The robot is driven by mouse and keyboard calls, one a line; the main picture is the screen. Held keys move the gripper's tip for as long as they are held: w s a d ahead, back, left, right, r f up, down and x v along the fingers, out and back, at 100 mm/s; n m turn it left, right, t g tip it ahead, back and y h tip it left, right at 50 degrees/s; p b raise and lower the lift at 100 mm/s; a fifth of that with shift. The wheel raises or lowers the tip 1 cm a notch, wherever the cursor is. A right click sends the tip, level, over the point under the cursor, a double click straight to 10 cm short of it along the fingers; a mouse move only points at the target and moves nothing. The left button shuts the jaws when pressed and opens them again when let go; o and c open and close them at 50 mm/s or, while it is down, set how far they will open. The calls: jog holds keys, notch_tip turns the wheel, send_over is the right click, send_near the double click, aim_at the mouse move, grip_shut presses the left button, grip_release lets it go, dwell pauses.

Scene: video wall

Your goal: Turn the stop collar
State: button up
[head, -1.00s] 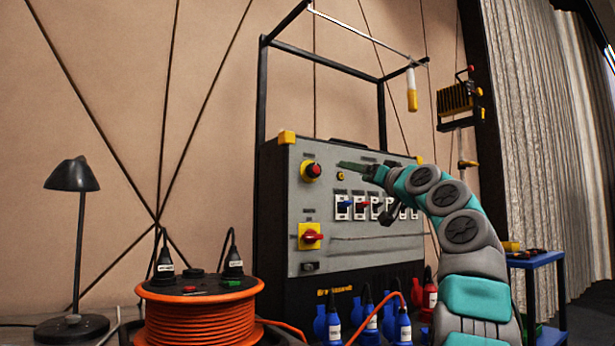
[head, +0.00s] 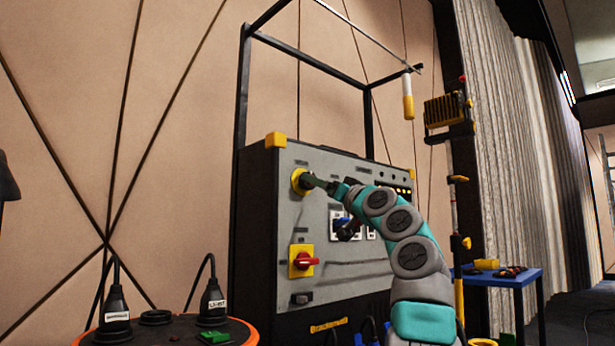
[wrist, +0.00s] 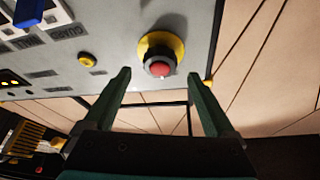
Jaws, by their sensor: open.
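The stop button shows in the wrist view as a red cap (wrist: 159,70) inside a dark grey collar (wrist: 153,60). Behind the collar is a round yellow base (wrist: 162,42) on the grey panel. In the head view the yellow base (head: 297,181) shows at the panel's upper left, and my gripper hides the red cap. My gripper (head: 311,182) points at the stop from the right. In the wrist view my gripper (wrist: 159,77) is open, with one finger to each side of the cap and nothing between them.
A red rotary switch (head: 304,261) on a yellow plate sits below the stop. Breaker switches (head: 344,226) are partly behind my arm. A cable reel (head: 170,332) with black plugs stands at the front left. A blue table (head: 500,277) is at right.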

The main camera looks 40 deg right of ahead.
aim_at(310, 186)
jog(key=shift+p+x, duration=1.75)
jog(key=shift+x, duration=0.85)
jog(key=shift+f, duration=0.1)
jog(key=c, duration=1.4)
